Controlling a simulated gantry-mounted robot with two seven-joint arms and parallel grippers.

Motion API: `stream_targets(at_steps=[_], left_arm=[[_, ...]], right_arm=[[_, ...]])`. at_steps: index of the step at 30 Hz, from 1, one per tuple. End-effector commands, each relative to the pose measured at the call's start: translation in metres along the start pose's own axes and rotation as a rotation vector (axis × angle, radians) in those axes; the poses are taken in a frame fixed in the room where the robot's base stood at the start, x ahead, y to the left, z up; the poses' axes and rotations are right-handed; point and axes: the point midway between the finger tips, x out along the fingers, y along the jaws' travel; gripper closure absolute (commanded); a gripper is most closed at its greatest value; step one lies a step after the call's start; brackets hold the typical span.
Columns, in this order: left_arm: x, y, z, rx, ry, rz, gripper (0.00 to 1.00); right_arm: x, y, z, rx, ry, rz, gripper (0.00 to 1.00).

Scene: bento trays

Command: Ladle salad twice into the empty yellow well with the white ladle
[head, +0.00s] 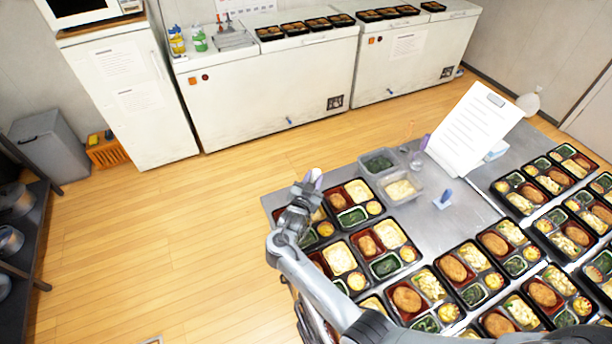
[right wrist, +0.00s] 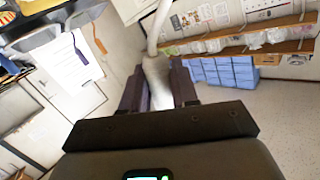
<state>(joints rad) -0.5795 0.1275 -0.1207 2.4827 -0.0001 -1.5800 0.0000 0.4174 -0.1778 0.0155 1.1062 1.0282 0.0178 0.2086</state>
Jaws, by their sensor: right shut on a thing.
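My right gripper (head: 308,190) is over the left end of the steel table, above the left bento trays. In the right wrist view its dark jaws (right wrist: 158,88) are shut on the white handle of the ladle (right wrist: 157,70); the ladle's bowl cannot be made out. A clear tub of pale salad (head: 401,188) stands on the table to the right of the gripper. The nearby trays have pale yellow wells (head: 357,192), (head: 340,257), (head: 391,234); I cannot tell which is empty. The gripper and arm hide part of the leftmost trays. My left gripper is out of view.
A tub of dark greens (head: 380,162) stands behind the salad tub. A document stand (head: 474,130) and a small blue-handled item (head: 443,200) are to the right. Filled bento trays (head: 468,272) crowd the front and right. Bare steel (head: 452,222) lies between.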

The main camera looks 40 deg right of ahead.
Motion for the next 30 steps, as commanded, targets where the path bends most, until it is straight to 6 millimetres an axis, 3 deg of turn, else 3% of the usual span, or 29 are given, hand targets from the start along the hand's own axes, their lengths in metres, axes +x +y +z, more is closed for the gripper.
stream_targets(at_steps=[6, 30], left_arm=[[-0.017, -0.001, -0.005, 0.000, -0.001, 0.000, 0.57], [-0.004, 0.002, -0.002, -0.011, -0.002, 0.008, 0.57]], right_arm=[[0.010, 0.018, -0.005, 0.144, -0.082, 0.003, 1.00], [0.043, 0.075, 0.029, 0.618, -0.356, 0.001, 1.00]])
